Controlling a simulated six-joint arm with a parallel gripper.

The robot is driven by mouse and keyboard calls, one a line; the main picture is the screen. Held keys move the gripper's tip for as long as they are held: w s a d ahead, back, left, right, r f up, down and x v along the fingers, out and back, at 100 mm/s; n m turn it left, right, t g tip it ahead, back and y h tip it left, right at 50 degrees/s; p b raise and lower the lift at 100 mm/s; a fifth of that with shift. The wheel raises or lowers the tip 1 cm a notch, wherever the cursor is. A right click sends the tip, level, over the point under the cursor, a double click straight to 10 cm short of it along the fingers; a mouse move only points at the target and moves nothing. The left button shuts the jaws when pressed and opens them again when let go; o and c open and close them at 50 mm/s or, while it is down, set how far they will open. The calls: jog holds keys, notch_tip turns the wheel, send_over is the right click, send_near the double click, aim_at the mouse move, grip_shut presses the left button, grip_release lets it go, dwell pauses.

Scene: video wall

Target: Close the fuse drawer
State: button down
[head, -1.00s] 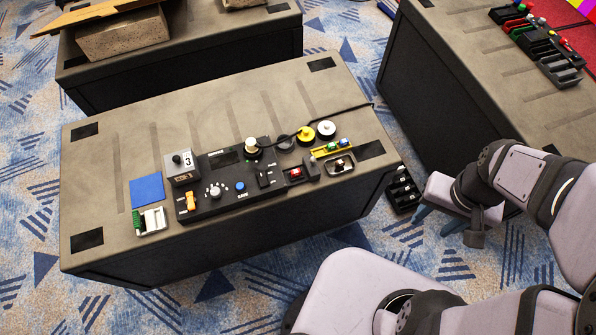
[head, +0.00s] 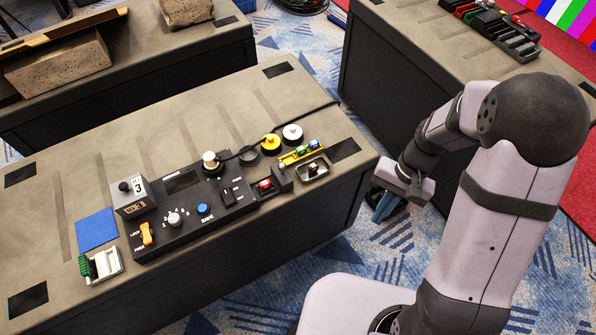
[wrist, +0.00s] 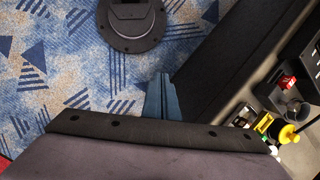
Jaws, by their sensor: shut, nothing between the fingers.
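The black control panel (head: 190,208) lies on the near console desk. At its right end, a small dark drawer (head: 279,183) sticks out, with a red piece (head: 265,185) beside it; I take this to be the fuse drawer. How far it is out is hard to tell. In the wrist view the red piece (wrist: 287,82) shows at the right edge. My gripper (head: 382,209) is shut and empty, pointing down beyond the desk's right end, apart from the drawer and below the desktop's level. Its blue fingers (wrist: 157,95) lie together in the wrist view.
A small tray (head: 313,170), a yellow holder (head: 300,154) and yellow and white knobs stand right of the panel. A blue pad (head: 97,229) lies at left. Another console (head: 440,60) stands beyond my arm. Carpet is free between the desks.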

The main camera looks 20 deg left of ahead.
jog(key=w+a+m+y, duration=0.2)
jog(key=w+a+m, duration=0.25)
jog(key=w, duration=0.25)
jog(key=w+a+r+m+y, duration=0.4)
jog(key=a+r+m, duration=0.3)
jog(key=a+r, duration=0.1)
jog(key=shift+w+a+r+m, duration=0.2)
jog(key=shift+r+m, duration=0.15)
jog(key=shift+r, duration=0.45)
jog(key=p+x, duration=0.1)
jog(key=x, duration=0.9)
jog(key=shift+w+p, duration=0.1)
jog(key=shift+p, duration=0.2)
jog(key=shift+s+a+p, duration=0.2)
jog(key=shift+a, duration=0.35)
jog(key=shift+s+a+p, duration=0.15)
jog(key=shift+a+p, duration=0.05)
jog(key=shift+a, duration=0.35)
jog(key=shift+s+a+f, duration=0.1)
jog(key=shift+s+a, duration=0.05)
jog(key=shift+a, duration=0.25)
jog(key=shift+s+a+f, duration=0.1)
jog(key=shift+a, duration=0.3)
